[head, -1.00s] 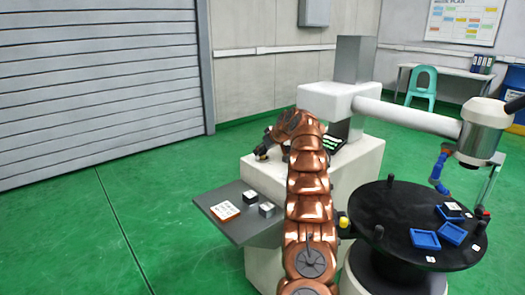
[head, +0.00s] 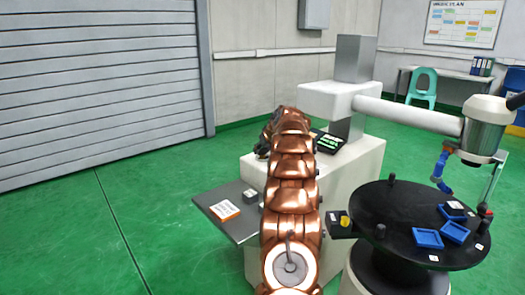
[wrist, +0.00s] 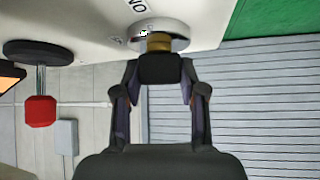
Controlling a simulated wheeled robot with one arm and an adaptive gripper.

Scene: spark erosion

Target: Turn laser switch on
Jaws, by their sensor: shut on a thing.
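In the wrist view, the laser switch shows as a dark handle (wrist: 160,69) on a brass-coloured collar, set on a round silver plate (wrist: 176,32) on a pale machine face. The letters "ON" appear upside down beside the plate. My gripper (wrist: 160,78) is shut on the dark handle, one finger on each side. In the head view, my gripper (head: 263,145) is at the left of the white machine (head: 345,185), mostly hidden behind my copper arm. The switch itself is hidden in that view.
In the wrist view, a red knob (wrist: 40,111) hangs at the left, clear of my gripper. In the head view, a grey shelf (head: 233,230) holds small items. A black round table (head: 400,250) with blue trays stands right of my arm. Green floor is open at left.

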